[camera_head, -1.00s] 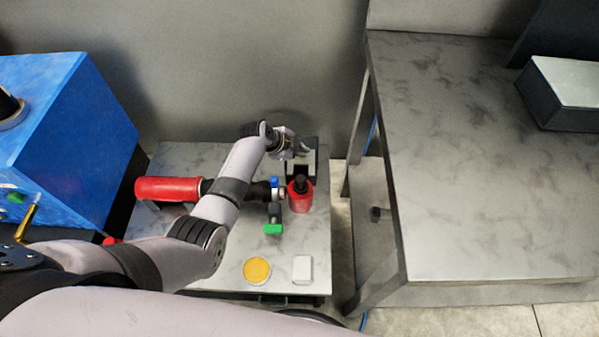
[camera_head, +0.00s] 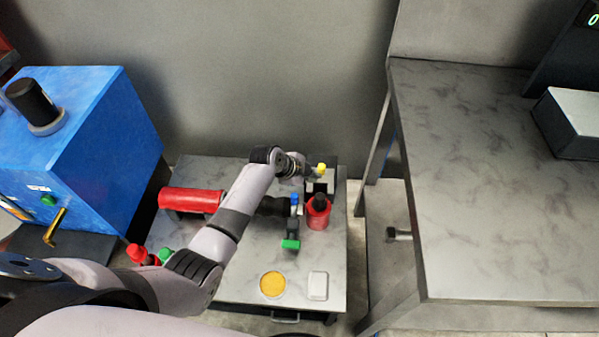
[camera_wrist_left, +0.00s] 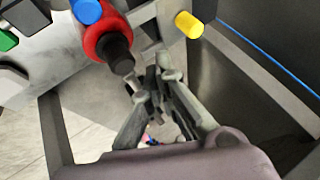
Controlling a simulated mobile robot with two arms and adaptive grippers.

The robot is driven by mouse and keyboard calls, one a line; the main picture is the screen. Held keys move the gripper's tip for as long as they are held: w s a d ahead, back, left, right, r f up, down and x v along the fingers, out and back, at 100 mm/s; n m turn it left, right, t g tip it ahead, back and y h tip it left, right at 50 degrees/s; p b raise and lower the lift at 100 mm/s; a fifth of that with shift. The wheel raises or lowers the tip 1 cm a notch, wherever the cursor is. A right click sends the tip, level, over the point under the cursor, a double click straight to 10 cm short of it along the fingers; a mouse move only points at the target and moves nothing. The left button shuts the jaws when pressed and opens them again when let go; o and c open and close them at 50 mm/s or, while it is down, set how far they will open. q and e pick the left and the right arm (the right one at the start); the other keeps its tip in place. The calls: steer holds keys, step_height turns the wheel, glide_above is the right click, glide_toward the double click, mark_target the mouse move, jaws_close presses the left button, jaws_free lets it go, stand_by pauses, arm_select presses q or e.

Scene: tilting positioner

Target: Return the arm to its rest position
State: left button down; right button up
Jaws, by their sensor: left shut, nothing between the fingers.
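My left arm reaches from the lower left across a small marbled table (camera_head: 235,290) in the head view. Its gripper (camera_head: 312,172) is at the table's far right corner, just behind a red bottle with a black cap (camera_head: 318,213). In the left wrist view the slim grey fingers of the gripper (camera_wrist_left: 157,75) are shut with nothing between them. The bottle's black cap (camera_wrist_left: 115,50) is close beside the fingertips there, and a yellow cylindrical knob (camera_wrist_left: 188,25) is to their upper right. My right gripper is not in view.
A red cylinder (camera_head: 190,200) lies on the table, with blue and green-ended fittings (camera_head: 291,244) nearby. A yellow round dish (camera_head: 272,284) and a white block (camera_head: 318,285) sit in front. A blue machine (camera_head: 90,150) stands left; a taller table (camera_head: 490,190) stands right.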

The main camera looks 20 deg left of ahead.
arm_select(q)
steer(key=s+a+r+n+g+y, duration=0.1)
steer(key=s+a+r+n, duration=0.3)
steer(key=s, duration=0.7)
steer(key=s+a+r+n+y, duration=0.1)
steer(key=s+r+n+y, duration=0.15)
steer(key=s+n, duration=0.65)
steer(key=s+a+r+n+g+y, duration=0.1)
steer(key=s+a+r, duration=0.15)
steer(key=s, duration=1.15)
step_height(320, 180, down, 23)
steer(key=s+g+p, duration=0.1)
steer(key=g, duration=0.1)
steer(key=s+a+f, duration=0.2)
steer(key=s+f, duration=1.5)
steer(key=shift+s+a+f+g, duration=0.3)
steer(key=shift+s+g, duration=0.05)
steer(key=shift+g, duration=0.05)
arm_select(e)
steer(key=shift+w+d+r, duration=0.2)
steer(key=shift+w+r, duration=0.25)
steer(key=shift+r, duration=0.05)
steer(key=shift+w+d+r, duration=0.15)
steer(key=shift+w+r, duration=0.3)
